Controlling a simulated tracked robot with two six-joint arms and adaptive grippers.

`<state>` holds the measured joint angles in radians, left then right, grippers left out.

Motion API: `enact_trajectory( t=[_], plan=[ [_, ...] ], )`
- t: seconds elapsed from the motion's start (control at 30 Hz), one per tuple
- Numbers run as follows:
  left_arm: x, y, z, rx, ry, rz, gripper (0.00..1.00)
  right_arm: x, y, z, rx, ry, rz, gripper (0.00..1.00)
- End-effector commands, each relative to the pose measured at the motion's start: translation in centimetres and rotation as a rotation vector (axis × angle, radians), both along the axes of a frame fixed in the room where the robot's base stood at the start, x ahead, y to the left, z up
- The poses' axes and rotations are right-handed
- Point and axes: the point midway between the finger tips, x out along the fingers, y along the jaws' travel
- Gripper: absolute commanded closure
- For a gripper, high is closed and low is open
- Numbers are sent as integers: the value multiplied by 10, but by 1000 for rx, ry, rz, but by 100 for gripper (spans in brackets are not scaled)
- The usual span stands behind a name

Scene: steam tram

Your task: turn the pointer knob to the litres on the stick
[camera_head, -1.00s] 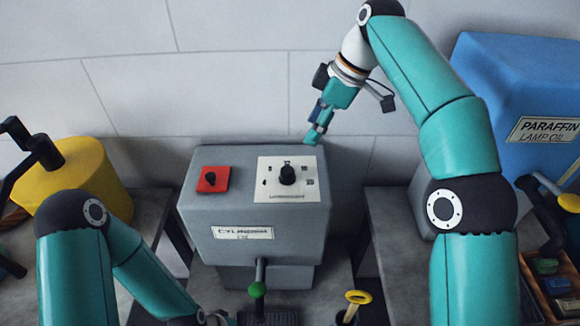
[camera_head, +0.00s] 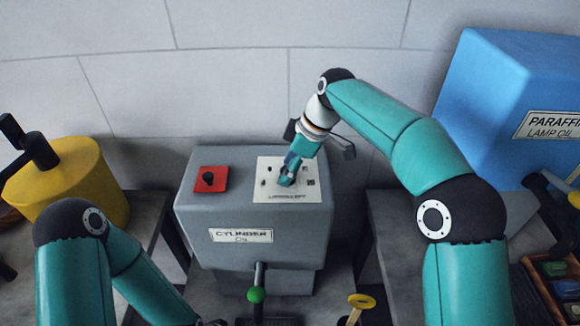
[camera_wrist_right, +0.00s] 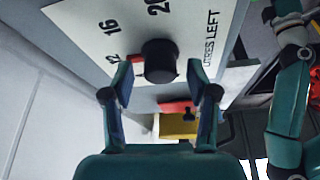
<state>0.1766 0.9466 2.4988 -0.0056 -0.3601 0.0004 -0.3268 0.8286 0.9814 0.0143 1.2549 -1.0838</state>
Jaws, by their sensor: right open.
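The grey cylinder oil tank (camera_head: 205,222) stands in the middle, with a white dial plate (camera_head: 300,164) on its top. The black pointer knob (camera_wrist_right: 160,62) sits on that plate, which reads 16, 20, part of another number and "LITRES LEFT" in the right wrist view. A red mark shows at the knob's left side, near the partly hidden number. My right gripper (camera_wrist_right: 160,80) is open, its fingertips on either side of the knob; contact is unclear. In the head view my right gripper (camera_head: 287,180) covers the knob.
A red plate with a black knob (camera_head: 210,180) is left of the dial. A green-tipped lever (camera_head: 256,294) and a yellow-ringed handle (camera_head: 360,301) are in front. A yellow can (camera_head: 75,190) stands left, a blue paraffin tank (camera_head: 490,110) right.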

Motion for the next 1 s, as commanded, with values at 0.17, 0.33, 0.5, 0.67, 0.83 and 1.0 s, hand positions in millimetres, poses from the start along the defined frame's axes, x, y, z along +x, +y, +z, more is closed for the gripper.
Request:
enact_trajectory(
  t=[0.17,0.33,0.5,0.67,0.83,1.0],
  plan=[
    [0,0,0,0,0,0,100,0,0,0,0,1,0,48],
    [0,0,0,0,0,0,100,0,0,0,0,1,0,76],
    [0,0,0,0,-1,1,100,0,-3,0,0,1,1,100],
    [0,0,-1,0,0,0,100,0,-1,0,-1,0,-7,100],
    [0,0,-4,0,0,0,100,0,0,-1,-3,1,-45,100],
    [0,0,-9,0,0,0,100,-1,0,-1,-2,-1,-130,100]
  ],
)
